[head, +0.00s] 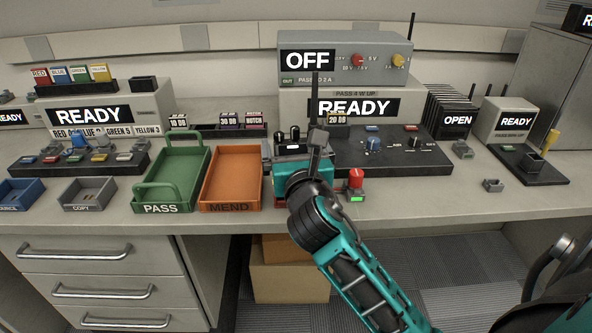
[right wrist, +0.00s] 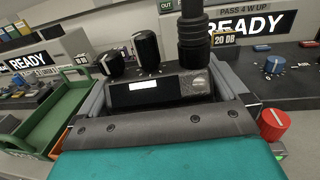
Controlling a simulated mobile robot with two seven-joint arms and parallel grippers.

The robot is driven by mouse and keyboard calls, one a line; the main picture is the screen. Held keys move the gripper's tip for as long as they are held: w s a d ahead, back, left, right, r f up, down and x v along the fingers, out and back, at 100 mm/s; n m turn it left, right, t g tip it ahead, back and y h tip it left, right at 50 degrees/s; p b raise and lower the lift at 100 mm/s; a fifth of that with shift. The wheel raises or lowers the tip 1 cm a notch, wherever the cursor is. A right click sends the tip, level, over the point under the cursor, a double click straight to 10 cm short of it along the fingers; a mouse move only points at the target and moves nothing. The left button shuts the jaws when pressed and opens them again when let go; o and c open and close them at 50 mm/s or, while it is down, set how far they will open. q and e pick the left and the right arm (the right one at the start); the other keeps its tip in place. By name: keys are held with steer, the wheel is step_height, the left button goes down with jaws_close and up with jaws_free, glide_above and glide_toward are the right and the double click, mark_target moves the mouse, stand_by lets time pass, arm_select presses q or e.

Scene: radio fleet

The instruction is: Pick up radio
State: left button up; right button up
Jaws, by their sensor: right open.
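The radio (right wrist: 180,88) is a dark handheld set with two black top knobs, a thick black antenna and a small white label; its top fills the middle of the right wrist view. In the head view its antenna (head: 316,95) rises in front of the grey console, and the gripper and arm hide most of its body. My right gripper (right wrist: 165,98) is open, with a finger on each side of the radio. I cannot tell whether the fingers touch it. My left gripper is not in view.
A green PASS tray (head: 161,208) and an orange MEND tray (head: 228,207) stand left of the gripper. A red knob (head: 355,178) on a small box is close on the right. Behind are a dark control panel (head: 430,158) and the stacked box reading OFF (head: 345,50).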

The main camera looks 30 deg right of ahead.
steer(key=shift+w+d, duration=0.25)
steer(key=shift+w, duration=0.2)
steer(key=shift+r, duration=0.1)
steer(key=c, duration=1.1)
